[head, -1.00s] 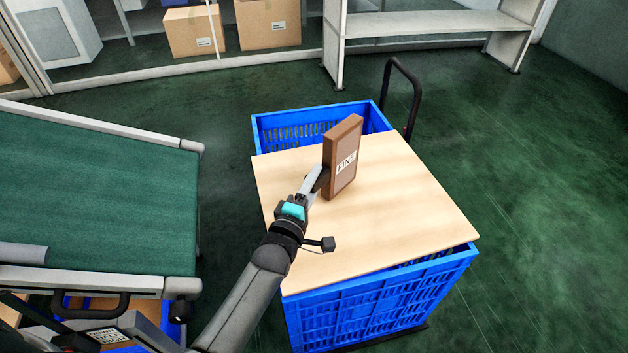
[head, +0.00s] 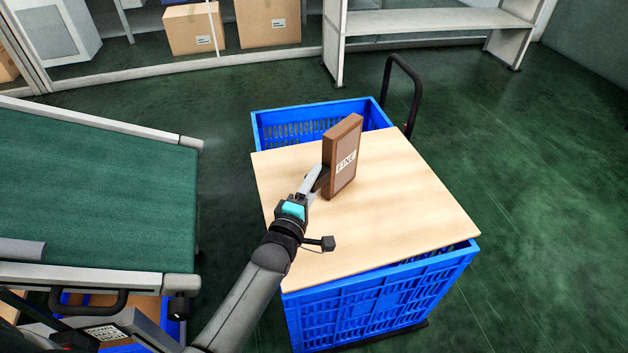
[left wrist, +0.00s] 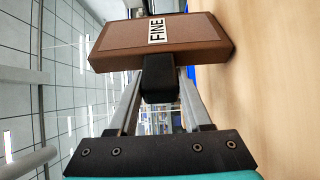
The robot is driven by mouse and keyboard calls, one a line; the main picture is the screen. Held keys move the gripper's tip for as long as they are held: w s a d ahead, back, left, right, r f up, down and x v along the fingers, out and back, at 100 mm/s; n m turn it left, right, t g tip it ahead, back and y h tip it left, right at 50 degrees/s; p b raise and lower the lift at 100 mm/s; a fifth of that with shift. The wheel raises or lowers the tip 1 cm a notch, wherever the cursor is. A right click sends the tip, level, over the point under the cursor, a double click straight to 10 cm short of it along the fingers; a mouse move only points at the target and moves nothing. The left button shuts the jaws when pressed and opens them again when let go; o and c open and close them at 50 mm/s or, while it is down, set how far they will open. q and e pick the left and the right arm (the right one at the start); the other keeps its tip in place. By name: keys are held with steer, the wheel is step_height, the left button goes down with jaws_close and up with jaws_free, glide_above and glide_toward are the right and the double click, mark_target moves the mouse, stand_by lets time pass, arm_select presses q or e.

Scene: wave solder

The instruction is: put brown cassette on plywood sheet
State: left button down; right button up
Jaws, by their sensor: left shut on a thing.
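The brown cassette (head: 343,158) is upright at the plywood sheet, with a white "FINE" label facing me. My left gripper (head: 322,178) is shut on its left edge. The cassette also shows in the left wrist view (left wrist: 190,40), in front of the fingers (left wrist: 158,80). The plywood sheet (head: 400,205) lies across the top of a blue crate. The cassette's lower end is at or just above the sheet; I cannot tell whether it touches. The sheet also fills the right side of the left wrist view (left wrist: 275,100). My right gripper is not in view.
The blue crate (head: 385,305) is on a cart with a black handle (head: 402,75); its far part is uncovered. A green-topped conveyor (head: 95,195) stands at the left. Cardboard boxes (head: 265,22) and a grey shelf (head: 435,22) are behind. The sheet's right side is clear.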

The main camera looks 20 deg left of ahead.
arm_select(q)
steer(key=shift+f, duration=0.2)
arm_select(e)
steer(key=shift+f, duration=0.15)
arm_select(q)
steer(key=shift+c, duration=1.3)
jaws_free()
steer(key=shift+s, duration=0.3)
steer(key=s+p, duration=0.5)
steer(key=s, duration=0.8)
steer(key=shift+s, duration=0.85)
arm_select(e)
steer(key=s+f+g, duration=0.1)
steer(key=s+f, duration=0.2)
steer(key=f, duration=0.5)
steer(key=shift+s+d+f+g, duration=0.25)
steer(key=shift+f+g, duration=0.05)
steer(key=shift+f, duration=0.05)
